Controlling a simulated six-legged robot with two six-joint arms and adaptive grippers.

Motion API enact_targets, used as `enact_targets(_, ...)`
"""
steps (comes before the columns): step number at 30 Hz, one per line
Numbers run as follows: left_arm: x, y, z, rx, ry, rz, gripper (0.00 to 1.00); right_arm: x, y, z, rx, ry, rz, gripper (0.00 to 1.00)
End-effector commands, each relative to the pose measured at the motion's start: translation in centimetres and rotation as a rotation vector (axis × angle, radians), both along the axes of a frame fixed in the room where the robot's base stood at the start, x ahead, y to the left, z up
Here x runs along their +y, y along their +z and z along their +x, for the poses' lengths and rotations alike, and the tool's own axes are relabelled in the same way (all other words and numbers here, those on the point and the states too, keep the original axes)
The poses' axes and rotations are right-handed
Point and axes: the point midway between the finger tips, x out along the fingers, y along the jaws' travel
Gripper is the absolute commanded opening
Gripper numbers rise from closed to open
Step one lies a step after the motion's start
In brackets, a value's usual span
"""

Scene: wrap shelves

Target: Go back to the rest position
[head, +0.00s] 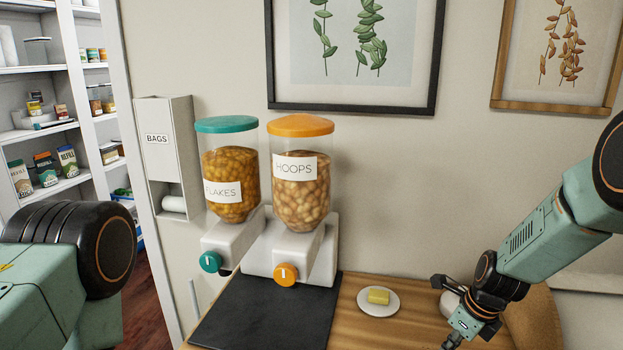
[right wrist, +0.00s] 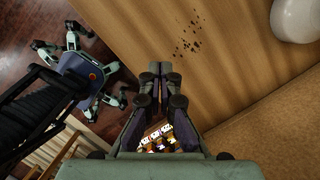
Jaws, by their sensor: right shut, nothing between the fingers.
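My right arm reaches in from the right in the head view, and its gripper (head: 450,338) hangs low over the right part of the wooden counter. In the right wrist view the two dark fingers (right wrist: 160,72) lie together, shut with nothing between them. Below them is the counter's wooden surface (right wrist: 225,75). My left arm shows only as a green link and dark joint at the left of the head view; its gripper is out of sight.
Two dispensers, flakes (head: 229,170) and hoops (head: 300,185), stand behind a dark mat (head: 265,318). A white rounded object (head: 449,301) is partly hidden by my right gripper. Dark crumbs (right wrist: 188,40) lie on the wood.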

Motion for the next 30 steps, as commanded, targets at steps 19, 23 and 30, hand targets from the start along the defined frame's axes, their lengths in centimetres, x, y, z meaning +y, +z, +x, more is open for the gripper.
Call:
enact_targets(19, 0.0, -0.6, 0.0, 0.0, 0.0, 0.0, 0.4, -0.6, -2.8, -0.9, -0.228, 0.821, -0.326, 0.0)
enact_targets(23, 0.0, -1.9, 0.0, 0.001, 0.0, 0.0, 0.4, 0.1, -6.1, -3.9, -0.24, 1.117, -0.428, 0.0)
enact_targets(30, 0.0, -5.8, -0.1, 0.001, 0.0, 0.0, 0.4, 2.1, -13.8, -12.5, -0.221, 1.702, -0.562, 0.0)
